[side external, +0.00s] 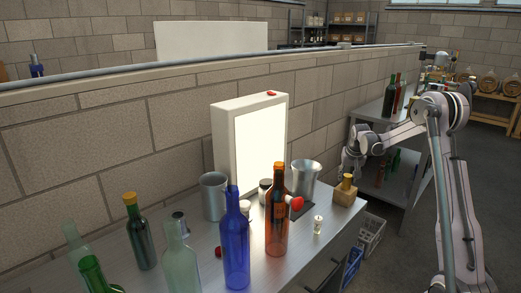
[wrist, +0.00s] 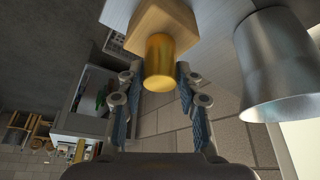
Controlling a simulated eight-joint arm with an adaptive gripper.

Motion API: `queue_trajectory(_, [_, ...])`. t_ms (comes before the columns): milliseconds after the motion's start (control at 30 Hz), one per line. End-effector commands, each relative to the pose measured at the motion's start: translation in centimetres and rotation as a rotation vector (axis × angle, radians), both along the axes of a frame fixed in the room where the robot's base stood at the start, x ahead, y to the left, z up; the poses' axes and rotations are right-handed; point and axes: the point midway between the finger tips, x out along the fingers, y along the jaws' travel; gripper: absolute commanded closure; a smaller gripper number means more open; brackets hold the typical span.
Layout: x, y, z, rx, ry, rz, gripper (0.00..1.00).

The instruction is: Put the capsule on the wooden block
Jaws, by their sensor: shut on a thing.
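The wooden block (side external: 344,195) stands on the metal table near its right end. The capsule, a gold cylinder (side external: 347,180), is upright over the block's top and looks to be touching it; any small gap cannot be made out. In the wrist view the capsule (wrist: 160,63) lies between the fingertips of my gripper (wrist: 160,71), with the block (wrist: 165,18) right beyond it. My gripper (side external: 348,172) is shut on the capsule. In the side view the fingers partly merge with the capsule.
A metal bucket (side external: 305,178) stands left of the block and looms close at the right of the wrist view (wrist: 282,65). An orange bottle (side external: 276,220), a blue bottle (side external: 236,245) and a small white-topped item (side external: 318,225) stand farther left. A light box (side external: 259,140) is behind.

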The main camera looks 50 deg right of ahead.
Motion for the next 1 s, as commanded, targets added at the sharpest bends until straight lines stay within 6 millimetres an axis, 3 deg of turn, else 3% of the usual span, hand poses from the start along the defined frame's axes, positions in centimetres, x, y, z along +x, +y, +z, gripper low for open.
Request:
queue_trajectory(200, [0.0, 0.0, -0.3, 0.000, 0.000, 0.000, 0.72])
queue_trajectory(233, [0.0, 0.0, -0.2, 0.000, 0.000, 0.000, 0.56])
queue_trajectory(300, [0.0, 0.0, -0.2, 0.000, 0.000, 0.000, 0.42])
queue_trajectory(667, [0.0, 0.0, 0.1, 0.000, 0.000, 0.000, 0.42])
queue_trajectory(867, [-0.5, 0.7, 2.1, 0.000, 0.000, 0.000, 0.42])
queue_trajectory(1000, [-1.1, 1.6, 4.6, 0.000, 0.000, 0.001, 0.42])
